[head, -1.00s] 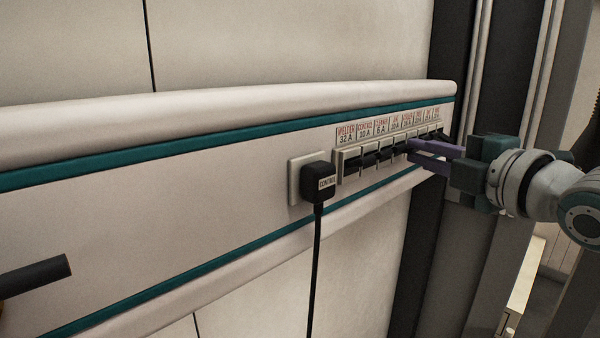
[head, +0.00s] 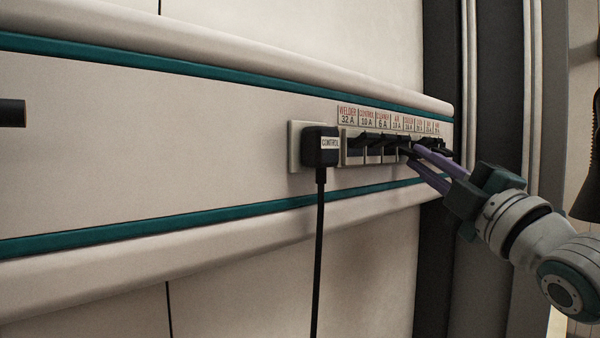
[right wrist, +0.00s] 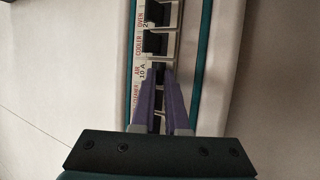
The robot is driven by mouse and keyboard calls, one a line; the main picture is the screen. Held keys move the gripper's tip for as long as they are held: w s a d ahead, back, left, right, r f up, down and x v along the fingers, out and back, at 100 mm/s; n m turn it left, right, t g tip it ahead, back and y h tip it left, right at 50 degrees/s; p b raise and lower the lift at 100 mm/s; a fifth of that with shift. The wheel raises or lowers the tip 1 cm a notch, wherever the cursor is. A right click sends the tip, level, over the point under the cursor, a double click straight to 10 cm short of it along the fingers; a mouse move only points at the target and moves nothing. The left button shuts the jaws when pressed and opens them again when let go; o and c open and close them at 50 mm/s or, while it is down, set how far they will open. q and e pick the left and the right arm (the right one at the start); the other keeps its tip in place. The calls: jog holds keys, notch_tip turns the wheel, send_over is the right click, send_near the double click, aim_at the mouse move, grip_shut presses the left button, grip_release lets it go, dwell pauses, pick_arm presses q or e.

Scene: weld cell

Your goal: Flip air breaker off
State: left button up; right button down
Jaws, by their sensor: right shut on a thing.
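A row of breakers (head: 366,158) with black levers sits on the pale wall panel, under red-and-black labels. The AIR label (head: 397,121) is fourth from the left; in the right wrist view it shows beside the fingertips (right wrist: 139,72). My right gripper (head: 414,155) reaches in from the lower right with its purple fingers at the row. In the right wrist view my right gripper (right wrist: 165,72) is shut on the air breaker's lever, which the fingertips mostly hide. The lever's exact position cannot be told. My left gripper is not in view.
Dark upright posts (head: 440,60) stand right of the panel.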

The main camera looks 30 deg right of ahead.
jog(key=shift+f, duration=0.1)
jog(key=c, duration=0.9)
grip_release()
jog(key=b+v, duration=0.4)
jog(key=v, duration=0.5)
jog(key=shift+s+f, duration=0.1)
jog(key=shift+s, duration=0.3)
